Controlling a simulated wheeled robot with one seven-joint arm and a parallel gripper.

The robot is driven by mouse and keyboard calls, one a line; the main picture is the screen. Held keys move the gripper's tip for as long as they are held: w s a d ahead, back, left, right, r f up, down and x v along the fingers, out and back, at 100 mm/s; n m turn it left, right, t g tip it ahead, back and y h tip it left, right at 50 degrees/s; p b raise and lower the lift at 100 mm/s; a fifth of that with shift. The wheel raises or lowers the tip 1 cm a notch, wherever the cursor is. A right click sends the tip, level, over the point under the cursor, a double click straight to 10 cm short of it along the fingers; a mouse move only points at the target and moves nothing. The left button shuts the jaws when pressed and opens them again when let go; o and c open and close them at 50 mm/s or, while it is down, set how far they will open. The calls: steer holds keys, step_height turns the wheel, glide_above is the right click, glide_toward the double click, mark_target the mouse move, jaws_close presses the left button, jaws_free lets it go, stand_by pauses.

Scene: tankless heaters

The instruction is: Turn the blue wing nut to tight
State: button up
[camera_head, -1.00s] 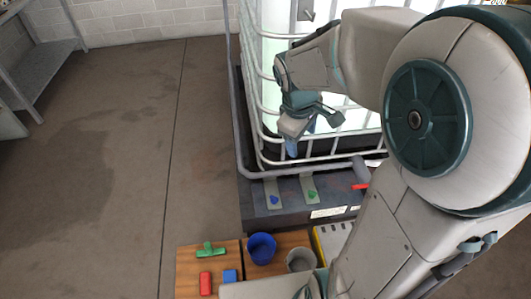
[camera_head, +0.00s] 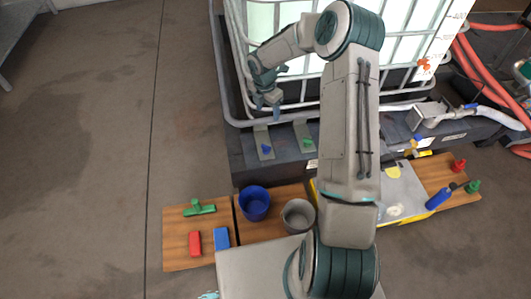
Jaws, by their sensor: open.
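The blue wing nut (camera_head: 266,148) is on a grey metal tab on the dark base below the white-framed tank. A green wing nut (camera_head: 307,143) is on a similar tab just to its right. My gripper (camera_head: 268,110) is open and points down, just above the blue wing nut in the picture, with a gap between them. It is close to the tank's cage bars. Its fingertips are small here, and I cannot tell how the wings of the nut are turned.
A wooden board at the front holds a green T-shaped piece (camera_head: 199,208), a red block (camera_head: 195,243), a blue block (camera_head: 222,238), a blue cup (camera_head: 254,203) and a grey cup (camera_head: 298,215). A pipe valve (camera_head: 430,115) and red hoses (camera_head: 487,68) are at right.

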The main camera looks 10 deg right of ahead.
mark_target(266, 146)
steer(key=w+f+n+b, duration=0.1)
steer(key=f+b, duration=0.1)
steer(key=f, duration=0.6)
steer(key=f+n+b, duration=0.1)
steer(key=f+b, duration=0.1)
steer(key=f, duration=0.7)
steer(key=w+f+n+y+b, duration=0.1)
steer(key=f+b, duration=0.2)
steer(key=f, duration=0.5)
steer(key=shift+w+f, duration=0.3)
steer(key=shift+f, duration=0.1)
steer(key=shift+c, duration=0.3)
steer(key=c, duration=0.9)
